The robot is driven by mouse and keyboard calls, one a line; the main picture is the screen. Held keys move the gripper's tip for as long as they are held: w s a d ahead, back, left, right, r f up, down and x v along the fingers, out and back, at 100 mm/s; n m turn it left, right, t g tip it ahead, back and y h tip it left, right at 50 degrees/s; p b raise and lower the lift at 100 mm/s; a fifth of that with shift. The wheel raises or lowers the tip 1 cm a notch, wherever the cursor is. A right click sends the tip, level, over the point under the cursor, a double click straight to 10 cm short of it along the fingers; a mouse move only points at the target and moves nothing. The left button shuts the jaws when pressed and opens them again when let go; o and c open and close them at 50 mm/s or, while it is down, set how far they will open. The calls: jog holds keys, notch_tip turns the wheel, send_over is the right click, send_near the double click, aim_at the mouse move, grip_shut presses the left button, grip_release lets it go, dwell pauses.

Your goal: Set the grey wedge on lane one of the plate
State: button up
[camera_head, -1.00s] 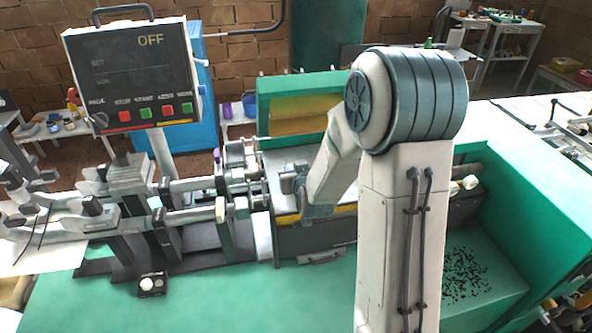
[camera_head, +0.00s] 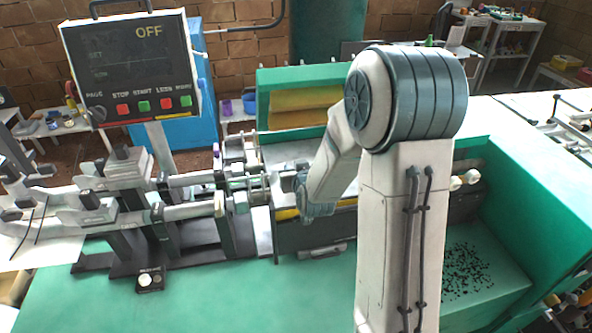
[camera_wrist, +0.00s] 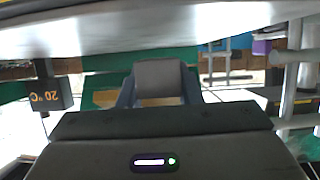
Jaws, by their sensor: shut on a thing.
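In the wrist view my gripper (camera_wrist: 160,97) has its two blue-grey fingers on either side of a grey block (camera_wrist: 160,76), which looks like the grey wedge. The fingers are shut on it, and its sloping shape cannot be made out. In the head view my arm bends down to the left beside the grey machine, and the fingers and the wedge cannot be made out there. I cannot pick out the plate or its lane one for certain in either view.
A green-framed machine with a yellow panel (camera_head: 300,108) stands behind my arm. Metal rails and clamps (camera_head: 190,212) lie to the left, under a control box (camera_head: 132,70) reading OFF. A wide pale surface (camera_wrist: 120,30) crosses the top of the wrist view, close by. The green surface (camera_head: 230,300) in front is mostly clear.

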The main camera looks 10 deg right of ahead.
jog(key=o, duration=1)
